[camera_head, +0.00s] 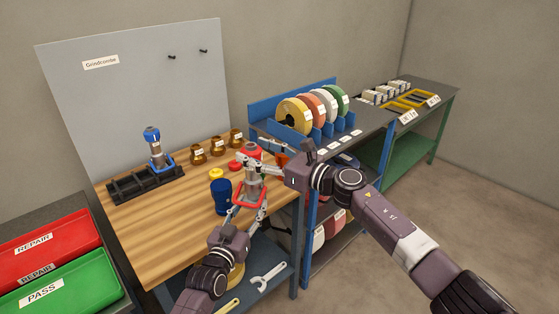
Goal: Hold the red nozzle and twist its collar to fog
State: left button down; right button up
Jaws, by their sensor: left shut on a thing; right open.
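The red nozzle (251,187) has a grey body, a red top and a red bail handle. It stands roughly upright above the right side of the wooden bench. My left gripper (242,217) comes up from below and is shut on the nozzle's lower part. Its fingers partly hide that part. My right gripper (255,165) comes in from the right and is open at the nozzle's upper part, close to the collar. The contact there is too small to tell, and the collar's marking cannot be read.
A blue nozzle (155,147) stands in a black rack (145,184). A dark blue item (220,193) stands close left of the red nozzle. Several brass fittings (197,156) line the bench's back. Red and green trays (60,285) lie at left; hose reels (293,115) stand at right.

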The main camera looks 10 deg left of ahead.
jog(key=v, duration=1)
jog(key=shift+d, duration=0.15)
